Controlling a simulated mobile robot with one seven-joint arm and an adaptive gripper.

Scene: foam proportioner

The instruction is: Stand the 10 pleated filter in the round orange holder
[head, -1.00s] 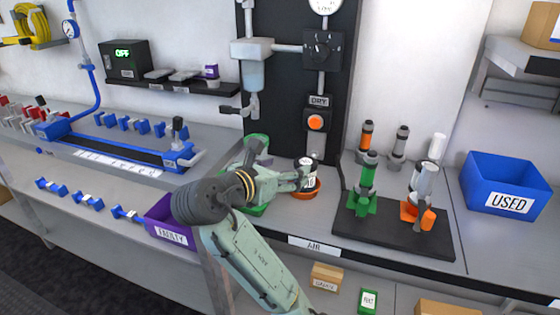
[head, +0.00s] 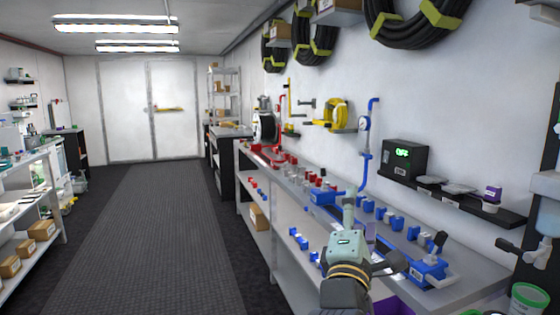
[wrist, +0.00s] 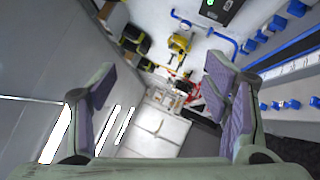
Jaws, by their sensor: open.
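Neither the pleated filter nor the round orange holder shows in the current head or wrist view. My gripper (wrist: 158,92) is open in the wrist view, its two purple-padded fingers wide apart with nothing between them. In the head view my arm is raised at the lower middle, in front of the blue bench equipment, and its fingertips are hard to make out.
A long bench carries a blue manifold (head: 428,271), blue fittings and red parts. A display box reading OFF (head: 404,158) stands on a black shelf (head: 470,205). A green-rimmed tub (head: 528,298) is at lower right. The aisle floor (head: 165,230) is clear.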

